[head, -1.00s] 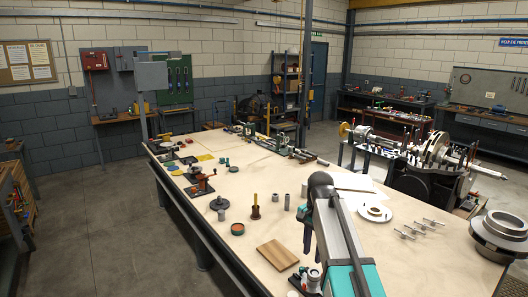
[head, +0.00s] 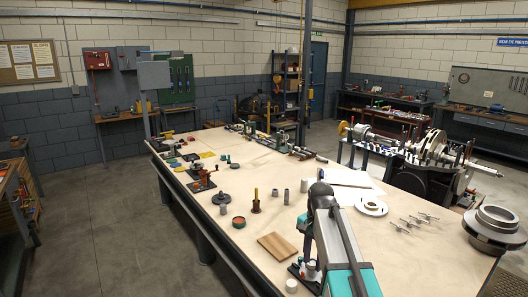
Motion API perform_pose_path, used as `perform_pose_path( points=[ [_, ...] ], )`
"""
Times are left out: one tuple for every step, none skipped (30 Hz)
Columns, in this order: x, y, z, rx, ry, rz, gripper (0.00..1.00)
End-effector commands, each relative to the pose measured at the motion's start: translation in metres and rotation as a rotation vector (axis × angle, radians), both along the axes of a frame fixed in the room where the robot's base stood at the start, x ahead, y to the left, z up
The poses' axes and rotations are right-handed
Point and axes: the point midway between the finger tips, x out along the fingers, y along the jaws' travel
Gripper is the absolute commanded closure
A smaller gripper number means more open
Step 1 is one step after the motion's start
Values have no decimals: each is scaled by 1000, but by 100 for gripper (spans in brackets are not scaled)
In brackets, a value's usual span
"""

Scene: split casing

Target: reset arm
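My arm (head: 340,235) rises from the bottom edge of the head view, right of centre, over the near part of the workbench. Its grey and teal links bend at a dark rounded joint. My gripper does not show; the arm's own links seem to hide it, so its fingers and anything in them cannot be seen.
The long workbench (head: 215,163) carries a wooden block (head: 278,247), a brown pot with an upright handle (head: 256,202), a white disc with a ring (head: 371,206), several T-shaped pins (head: 411,222) and a big grey casing ring (head: 495,229). Floor on the left is clear.

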Motion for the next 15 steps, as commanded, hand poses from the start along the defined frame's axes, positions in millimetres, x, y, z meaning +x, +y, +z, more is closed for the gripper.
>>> perform_pose_path(
  points=[
    [-3,-1,-6,0,1,11,69],
    [-4,-1,-10,0,1,20,69],
    [-5,-2,-16,0,1,33,69],
    [-6,-2,-20,0,1,44,69],
    [-8,-2,-24,0,1,54,69],
    [-10,-3,-31,-1,2,70,69],
    [-12,-3,-36,0,1,84,69],
    [-13,-3,-41,0,1,96,69],
    [-16,-4,-50,0,3,117,69],
    [-18,-4,-56,0,3,133,69],
    [-20,-5,-63,0,1,151,69],
    [-25,-6,-74,-1,3,179,69],
    [-28,-6,-82,0,3,200,69],
    [-32,-7,-91,0,3,222,69],
    [-36,-7,-101,-1,2,252,69]
  ],
)
